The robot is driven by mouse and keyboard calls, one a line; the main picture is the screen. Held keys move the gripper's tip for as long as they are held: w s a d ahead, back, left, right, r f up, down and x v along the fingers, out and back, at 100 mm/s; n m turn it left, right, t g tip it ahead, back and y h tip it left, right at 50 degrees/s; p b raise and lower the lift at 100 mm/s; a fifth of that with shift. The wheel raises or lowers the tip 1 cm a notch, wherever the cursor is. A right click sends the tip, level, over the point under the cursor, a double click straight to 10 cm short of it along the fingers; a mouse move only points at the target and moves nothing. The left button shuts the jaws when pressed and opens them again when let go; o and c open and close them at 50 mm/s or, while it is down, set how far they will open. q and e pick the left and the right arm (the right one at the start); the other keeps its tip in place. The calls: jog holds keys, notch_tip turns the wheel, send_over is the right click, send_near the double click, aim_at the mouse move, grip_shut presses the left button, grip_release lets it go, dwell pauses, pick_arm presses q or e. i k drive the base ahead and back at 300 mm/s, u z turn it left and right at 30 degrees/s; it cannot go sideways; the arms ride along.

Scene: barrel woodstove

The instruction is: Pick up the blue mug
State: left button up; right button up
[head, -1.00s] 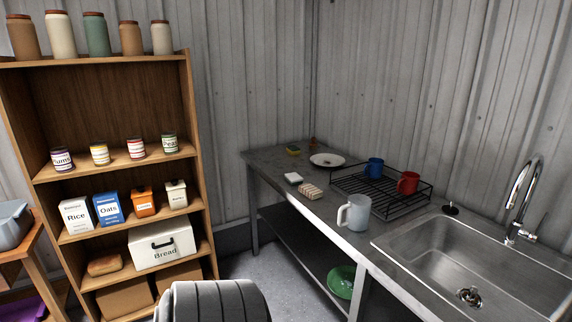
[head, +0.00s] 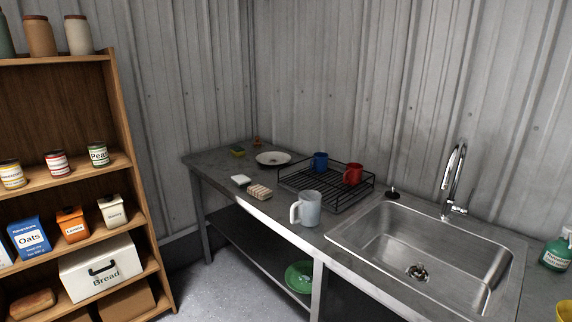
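The blue mug (head: 320,162) stands in the black wire dish rack (head: 327,190) on the metal counter, towards the rack's back left. A red mug (head: 353,174) stands in the same rack, to the right of the blue one. Neither of my grippers shows in the head view.
A pale pitcher (head: 309,208) stands on the counter (head: 222,160) in front of the rack. A white plate (head: 273,158), a white block (head: 241,180) and a ribbed block (head: 259,192) lie to its left. The sink (head: 420,245) is at right, a wooden shelf (head: 126,140) at left. Floor (head: 215,270) shows between.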

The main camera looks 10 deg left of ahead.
aim_at(320, 159)
jog(key=u, duration=2.05)
jog(key=i, duration=1.3)
jog(key=z, duration=3.35)
